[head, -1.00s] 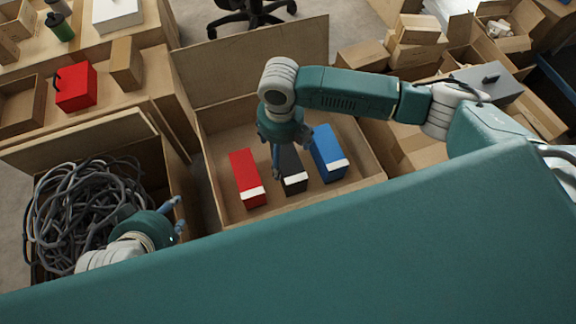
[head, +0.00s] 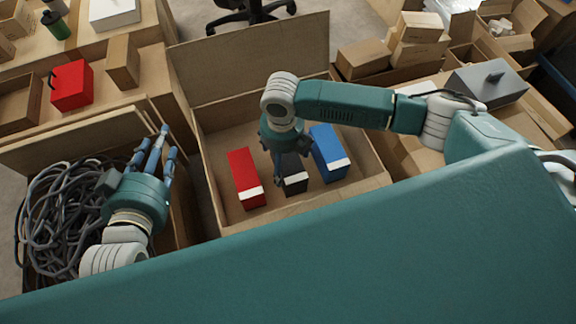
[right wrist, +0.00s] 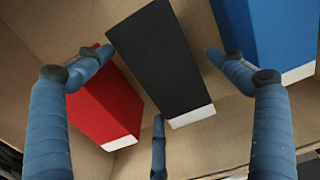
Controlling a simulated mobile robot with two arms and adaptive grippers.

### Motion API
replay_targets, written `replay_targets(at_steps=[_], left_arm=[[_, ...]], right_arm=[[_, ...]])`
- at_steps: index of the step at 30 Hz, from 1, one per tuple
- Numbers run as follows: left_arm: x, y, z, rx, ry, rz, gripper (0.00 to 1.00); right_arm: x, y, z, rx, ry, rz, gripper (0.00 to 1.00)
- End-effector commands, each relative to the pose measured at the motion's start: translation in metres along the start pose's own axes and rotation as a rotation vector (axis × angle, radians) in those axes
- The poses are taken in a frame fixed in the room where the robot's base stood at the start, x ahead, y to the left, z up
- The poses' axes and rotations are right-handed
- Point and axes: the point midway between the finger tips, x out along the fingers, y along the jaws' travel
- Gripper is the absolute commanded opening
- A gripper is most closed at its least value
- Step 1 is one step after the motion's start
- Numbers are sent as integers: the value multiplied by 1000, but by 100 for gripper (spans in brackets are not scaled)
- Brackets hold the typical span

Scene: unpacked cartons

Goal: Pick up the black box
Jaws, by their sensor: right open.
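The black box (head: 293,163) stands in an open carton (head: 220,208) between a red box (head: 243,173) and a blue box (head: 327,152). A white strip shows at its near end. My right gripper (head: 282,172) is over the black box in the head view and hides part of it. In the right wrist view, the open gripper (right wrist: 159,75) has two fingers at either side of the black box (right wrist: 160,55) and a third below its white end.
A carton full of grey cables (head: 55,205) is at the left. A table with a red box with a handle (head: 72,86) and small cartons is behind it. More cartons (head: 415,45) stand at the back right. The carton's back flap (head: 250,60) stands up.

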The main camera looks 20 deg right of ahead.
Motion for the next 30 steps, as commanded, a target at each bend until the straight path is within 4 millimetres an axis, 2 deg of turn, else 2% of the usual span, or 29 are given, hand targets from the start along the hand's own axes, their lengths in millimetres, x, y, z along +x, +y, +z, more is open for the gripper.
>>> replay_targets(at_steps=[9,18,19,30], left_arm=[[0,1,-5,0,19,1,40],[0,0,-4,0,18,1,40],[0,0,-5,0,18,1,40],[0,0,-1,0,0,1,40]], right_arm=[[2,0,0,0,-1,0,92],[2,0,0,0,-1,0,32],[1,0,1,0,-2,1,28],[-3,0,1,0,-3,1,28]])
